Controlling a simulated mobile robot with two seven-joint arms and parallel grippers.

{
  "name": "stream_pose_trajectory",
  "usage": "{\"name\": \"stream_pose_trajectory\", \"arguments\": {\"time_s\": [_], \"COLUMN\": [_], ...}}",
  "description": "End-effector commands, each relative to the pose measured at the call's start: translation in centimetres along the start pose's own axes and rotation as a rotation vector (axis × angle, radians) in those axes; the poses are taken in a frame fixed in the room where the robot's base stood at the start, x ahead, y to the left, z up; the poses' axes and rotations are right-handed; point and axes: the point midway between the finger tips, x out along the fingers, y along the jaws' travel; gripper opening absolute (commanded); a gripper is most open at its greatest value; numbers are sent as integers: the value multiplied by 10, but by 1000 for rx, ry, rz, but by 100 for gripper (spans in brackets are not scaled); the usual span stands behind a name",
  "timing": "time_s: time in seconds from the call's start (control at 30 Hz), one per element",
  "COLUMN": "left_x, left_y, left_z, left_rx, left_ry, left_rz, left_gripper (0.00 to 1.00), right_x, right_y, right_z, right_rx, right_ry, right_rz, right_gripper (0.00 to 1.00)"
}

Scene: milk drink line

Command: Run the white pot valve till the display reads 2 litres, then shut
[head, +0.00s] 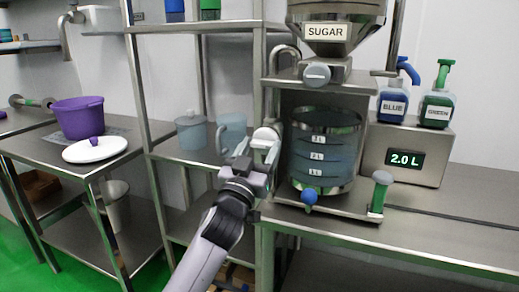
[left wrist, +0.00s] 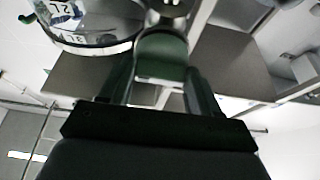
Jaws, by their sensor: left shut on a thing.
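The display (head: 404,160) on the steel box reads 2.0 L. A clear pot (head: 322,165) with 1 L, 2 L and 3 L labels stands under the SUGAR hopper; its marked wall also shows in the left wrist view (left wrist: 92,22). I cannot tell its liquid level exactly. The white valve handle (head: 266,134) is left of the pot. My left gripper (head: 264,148) is shut on it and partly hides it; the fingers also show in the left wrist view (left wrist: 162,85). I cannot tell the valve's turn. My right gripper is out of view.
The SUGAR hopper (head: 335,28) has a grey knob (head: 317,74) below it. A blue knob (head: 309,197) and a green handle (head: 381,190) are at the pot's front. BLUE (head: 393,103) and GREEN (head: 437,108) bottles top the display box. The right counter is clear.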

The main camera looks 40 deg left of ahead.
Motion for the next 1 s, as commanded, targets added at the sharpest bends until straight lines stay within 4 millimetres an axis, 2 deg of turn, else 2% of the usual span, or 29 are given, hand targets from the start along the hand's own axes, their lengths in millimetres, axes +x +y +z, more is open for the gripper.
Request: {"name": "stream_pose_trajectory", "arguments": {"time_s": [0.1, 0.13, 0.2, 0.57, 1.0], "left_x": [1, 1, 1, -3, -59], "left_y": [-1, -1, -1, 0, 0], "left_z": [-2, -2, -2, 0, 0], "left_rx": [7, 7, 6, 2, 2], "left_ry": [4, 4, 4, 2, 2], "left_rz": [-2, -2, -2, -1, -1], "left_gripper": [32, 65, 83, 83, 83], "right_x": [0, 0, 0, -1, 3], "right_y": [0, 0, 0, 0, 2], "right_z": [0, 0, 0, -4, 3], "right_rx": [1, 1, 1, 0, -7], "right_ry": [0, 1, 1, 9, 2], "right_rz": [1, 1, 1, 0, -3], "right_gripper": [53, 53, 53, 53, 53]}}
